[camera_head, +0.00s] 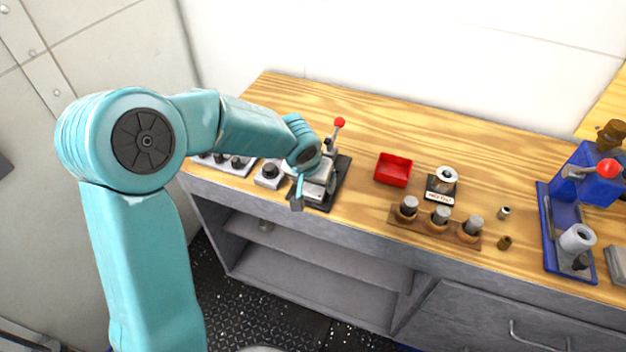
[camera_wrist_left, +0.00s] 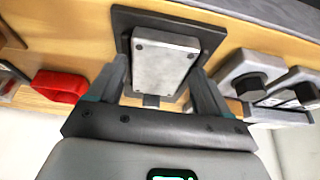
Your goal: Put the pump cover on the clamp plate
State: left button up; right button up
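A grey metal block with small dark holes near its corners, which looks like the pump cover (camera_wrist_left: 162,62), shows between my left fingers in the wrist view. It lies over a dark square plate, which looks like the clamp plate (camera_wrist_left: 207,36); this dark plate (camera_head: 341,180) also shows at the left of the bench in the head view. My left gripper (camera_head: 302,188) is low over that fixture. In the wrist view my left gripper (camera_wrist_left: 160,78) has its fingers wide apart, one on each side of the block, seemingly without gripping it. My right gripper is not in view.
A lever with a red knob (camera_head: 339,122) rises behind the fixture. A red tray (camera_head: 393,169) stands to its right, then a wooden holder (camera_head: 462,243) with several cylinders and a blue fixture (camera_head: 552,240). Grey blocks with black knobs (camera_head: 268,174) sit left. The back bench is clear.

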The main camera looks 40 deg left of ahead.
pick_arm(q)
jog(key=shift+s+d+f, duration=0.1)
jog(key=shift+f, duration=0.1)
jog(key=shift+s, duration=0.1)
jog(key=shift+a+r+p, duration=0.25)
jog(key=shift+r+p, duration=0.65)
jog(key=shift+p, duration=0.3)
jog(key=v, duration=1.1)
jog(key=shift+d+r, duration=0.2)
jog(key=shift+a, duration=0.1)
